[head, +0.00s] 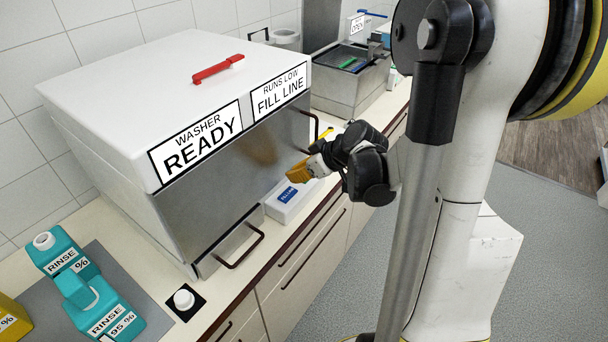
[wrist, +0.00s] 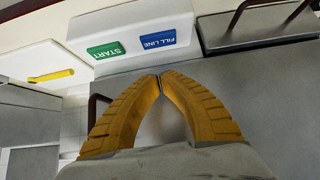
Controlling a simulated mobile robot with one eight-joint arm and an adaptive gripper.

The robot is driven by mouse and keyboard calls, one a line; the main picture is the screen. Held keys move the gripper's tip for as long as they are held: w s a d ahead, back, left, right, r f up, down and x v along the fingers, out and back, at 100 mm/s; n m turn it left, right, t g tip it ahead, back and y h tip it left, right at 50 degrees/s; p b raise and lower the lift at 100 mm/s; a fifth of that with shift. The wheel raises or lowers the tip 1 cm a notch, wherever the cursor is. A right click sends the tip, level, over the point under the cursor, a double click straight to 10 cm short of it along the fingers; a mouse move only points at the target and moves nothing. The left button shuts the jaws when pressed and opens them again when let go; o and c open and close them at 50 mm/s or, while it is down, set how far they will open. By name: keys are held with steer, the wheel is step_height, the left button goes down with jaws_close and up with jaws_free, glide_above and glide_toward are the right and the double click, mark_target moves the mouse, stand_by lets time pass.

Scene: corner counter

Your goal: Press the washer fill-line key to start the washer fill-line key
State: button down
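The washer (head: 215,125) is a white and steel box on the counter, labelled "WASHER READY" and "RUNS LOW FILL LINE". A small white key box (head: 282,212) stands at its front right. The blue fill-line key (head: 288,194) is on it, and also shows in the wrist view (wrist: 158,40). A green START key (wrist: 106,50) sits beside it in the wrist view. My gripper (head: 292,176) is above the key box, its yellow fingertips (wrist: 160,78) together with nothing between them. In the wrist view the tips appear just below the blue key; I cannot tell the exact gap.
A dark handle (head: 240,250) juts from the washer's front. Teal rinse bottles (head: 85,285) stand on a grey mat at the left, near a white round knob (head: 184,299). A steel basin (head: 350,85) is behind. A white block with a yellow bar (wrist: 50,76) lies beside the key box.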

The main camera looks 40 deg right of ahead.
mark_target(288, 192)
steer(key=f, duration=0.1)
steer(key=w+f+b, duration=0.1)
steer(key=f, duration=0.1)
steer(key=w+f, duration=0.1)
steer(key=shift+a+f+b, duration=0.25)
steer(key=shift+a+b, duration=0.1)
steer(key=shift+b, duration=0.05)
steer(key=shift+f+b, duration=0.3)
steer(key=shift+f, duration=0.5)
step_height(288, 192, down, 2)
steer(key=shift+b, duration=1)
steer(key=shift+s+r, duration=0.1)
steer(key=shift+s, duration=0.05)
